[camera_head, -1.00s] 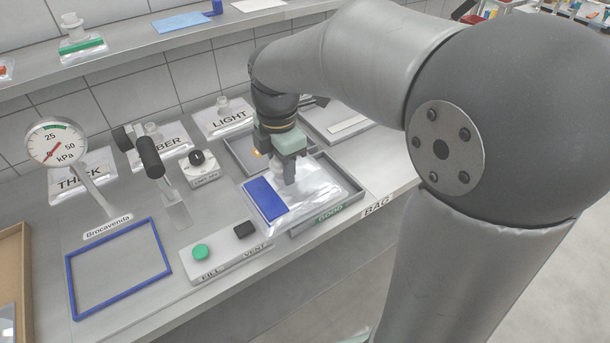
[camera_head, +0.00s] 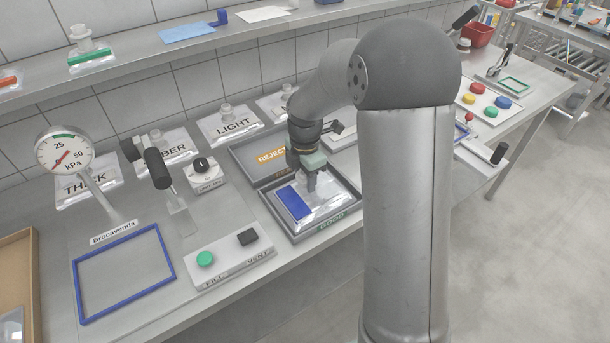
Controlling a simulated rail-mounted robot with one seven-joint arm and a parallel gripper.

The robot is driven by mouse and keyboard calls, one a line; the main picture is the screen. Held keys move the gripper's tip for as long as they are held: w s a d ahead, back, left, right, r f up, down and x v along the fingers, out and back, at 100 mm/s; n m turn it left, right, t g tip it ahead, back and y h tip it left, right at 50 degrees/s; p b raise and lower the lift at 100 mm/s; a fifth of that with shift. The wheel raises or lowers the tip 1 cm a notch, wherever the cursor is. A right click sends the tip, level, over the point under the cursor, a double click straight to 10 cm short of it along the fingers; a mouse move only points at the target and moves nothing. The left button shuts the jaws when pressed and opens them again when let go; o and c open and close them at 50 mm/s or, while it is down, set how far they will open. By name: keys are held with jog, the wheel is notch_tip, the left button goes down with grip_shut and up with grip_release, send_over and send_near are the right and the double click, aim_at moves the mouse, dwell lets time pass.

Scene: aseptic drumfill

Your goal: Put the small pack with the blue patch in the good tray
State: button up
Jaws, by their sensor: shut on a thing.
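The small clear pack with the blue patch (camera_head: 293,203) is over the good tray (camera_head: 324,228), within its rim as seen from here. The patch is on the pack's left side. I cannot tell whether the pack touches the tray floor. My gripper (camera_head: 311,189) points down and is shut on the clear part of the pack, right of the patch. Its fingertips are small and partly merge with the clear film.
The reject tray (camera_head: 243,158) stands behind the good tray. A box with green and black buttons (camera_head: 231,262) is to the left front. A blue frame (camera_head: 124,273) and a pressure gauge (camera_head: 65,150) are farther left. Labelled packs line the wall.

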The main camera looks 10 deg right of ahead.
jog(key=shift+f, duration=0.2)
jog(key=o, duration=1)
notch_tip(320, 180, up, 12)
jog(key=shift+r+b, duration=0.1)
jog(key=shift+b, duration=0.2)
jog(key=s+f+m, duration=0.2)
jog(key=s+m, duration=0.9)
jog(key=s, duration=0.2)
jog(key=s+f+m, duration=0.2)
jog(key=s+m, duration=0.8)
jog(key=s, duration=0.3)
jog(key=shift+d+m, duration=0.2)
jog(key=shift+m, duration=0.2)
